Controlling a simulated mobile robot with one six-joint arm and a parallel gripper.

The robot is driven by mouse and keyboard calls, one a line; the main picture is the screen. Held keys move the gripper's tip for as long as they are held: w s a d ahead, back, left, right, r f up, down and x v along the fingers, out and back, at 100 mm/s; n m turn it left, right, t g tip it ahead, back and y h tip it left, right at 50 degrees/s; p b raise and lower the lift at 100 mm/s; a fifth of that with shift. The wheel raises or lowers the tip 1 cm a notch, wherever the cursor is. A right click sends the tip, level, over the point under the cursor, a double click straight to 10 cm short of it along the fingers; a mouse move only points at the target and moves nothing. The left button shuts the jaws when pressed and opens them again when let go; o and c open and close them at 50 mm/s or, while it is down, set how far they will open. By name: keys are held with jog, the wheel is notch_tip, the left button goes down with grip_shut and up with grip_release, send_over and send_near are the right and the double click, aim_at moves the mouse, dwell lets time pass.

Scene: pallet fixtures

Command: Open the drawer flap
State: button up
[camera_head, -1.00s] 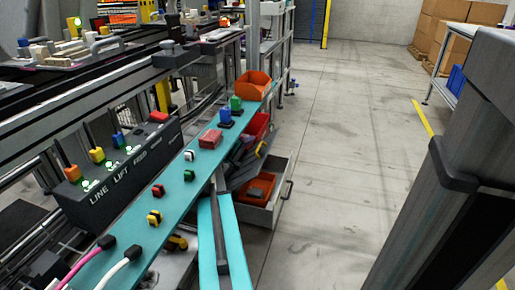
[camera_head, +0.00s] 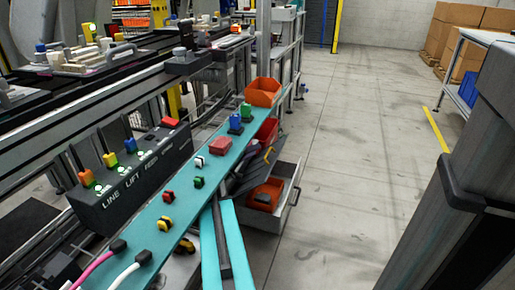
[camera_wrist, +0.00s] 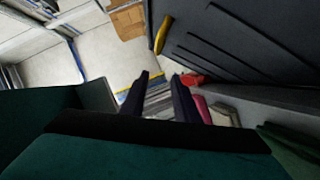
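A grey drawer (camera_head: 287,206) sits low under the teal shelf, holding an orange bin (camera_head: 262,196). A dark ribbed panel (camera_head: 243,172) with a yellow handle (camera_head: 268,154) leans above the drawer; it looks like the flap. In the wrist view the dark ribbed panel (camera_wrist: 235,40) fills the upper right, with the yellow handle (camera_wrist: 161,35) at its left edge. My gripper (camera_wrist: 162,80) shows two dark fingers apart, with nothing seen between them. The yellow handle appears beyond the fingertips, not touching them. I cannot make out the gripper clearly in the head view.
The teal shelf (camera_head: 182,182) carries coloured buttons, a red box (camera_head: 220,145) and an orange bin (camera_head: 262,91) at its far end. A control box (camera_head: 130,180) with lit switches stands at left. Floor (camera_head: 345,150) to the right is clear. Cardboard boxes stand far right.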

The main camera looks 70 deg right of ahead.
jog(key=p+v, duration=0.2)
jog(key=v, duration=0.7)
jog(key=shift+c, duration=0.3)
